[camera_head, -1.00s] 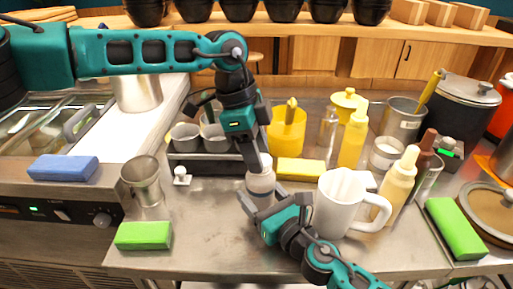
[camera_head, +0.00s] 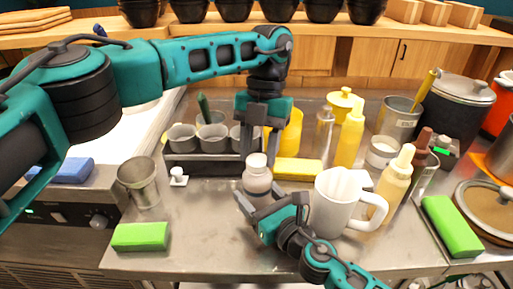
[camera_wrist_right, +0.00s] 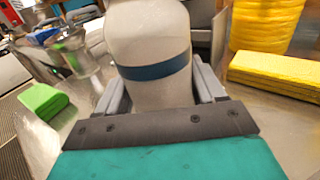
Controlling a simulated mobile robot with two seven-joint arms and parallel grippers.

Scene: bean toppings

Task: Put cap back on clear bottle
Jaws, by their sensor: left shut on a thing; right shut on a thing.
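The pale bottle (camera_head: 257,184) stands at the counter's middle in my right gripper (camera_head: 262,211), which is shut on its body. The right wrist view shows the bottle (camera_wrist_right: 150,50) filling the jaws, with a dark blue band around it; its top is cut off there. A whitish cap (camera_head: 257,160) shows at the bottle's top in the head view. My left gripper (camera_head: 257,150) points down from above, its dark fingers at the cap. It seems shut on the cap, but its fingertips are partly hidden. Whether the cap is fully seated cannot be told.
A white mug (camera_head: 332,205) stands close to the right of my right gripper. A yellow sponge (camera_head: 298,169) lies behind it. A rack of grey cups (camera_head: 215,162) stands behind left. A small white knobbed object (camera_head: 178,176) and a metal cup (camera_head: 140,185) stand to the left.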

